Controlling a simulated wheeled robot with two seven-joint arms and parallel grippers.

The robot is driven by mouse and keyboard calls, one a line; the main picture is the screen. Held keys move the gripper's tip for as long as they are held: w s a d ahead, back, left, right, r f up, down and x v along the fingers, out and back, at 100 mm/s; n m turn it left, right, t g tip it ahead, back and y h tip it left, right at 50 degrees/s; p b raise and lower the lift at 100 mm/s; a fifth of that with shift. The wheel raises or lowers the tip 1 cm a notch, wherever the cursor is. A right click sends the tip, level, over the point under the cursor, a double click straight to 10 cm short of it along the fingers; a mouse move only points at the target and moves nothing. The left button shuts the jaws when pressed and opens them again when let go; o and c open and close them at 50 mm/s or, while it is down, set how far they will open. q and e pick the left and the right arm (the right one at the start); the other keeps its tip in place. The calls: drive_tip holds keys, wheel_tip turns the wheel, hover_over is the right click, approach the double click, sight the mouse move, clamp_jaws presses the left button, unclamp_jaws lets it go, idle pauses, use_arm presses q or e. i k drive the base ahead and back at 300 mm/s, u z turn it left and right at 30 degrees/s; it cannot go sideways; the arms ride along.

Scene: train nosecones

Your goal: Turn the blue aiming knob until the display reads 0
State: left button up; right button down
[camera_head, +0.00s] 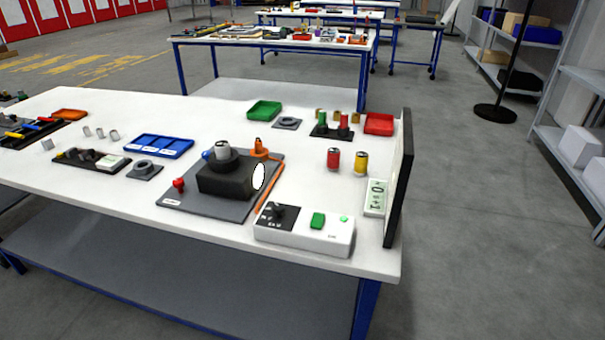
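A black headlamp-like device (224,180) with a bright white round face on its right side sits on a dark grey plate (205,207) on the table. A small blue part (206,155), which looks like the blue aiming knob, shows at its back left, partly hidden. A pale green display (376,197) with dark characters stands at the table's right end. Its characters are seen tilted and small; they look like a 0 with other marks, and I cannot read them surely. Neither of my grippers is in view.
A white control box (304,232) with a black knob and green button stands at the front edge. A dark upright panel (398,180) stands at the right end. A red knob (179,184), orange clamp (260,150), cans (361,163) and a blue tray (158,146) surround the device.

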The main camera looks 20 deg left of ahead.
sight(205, 155)
drive_tip(key=z, duration=3.05)
drive_tip(key=k, duration=2)
drive_tip(key=u, duration=1.5)
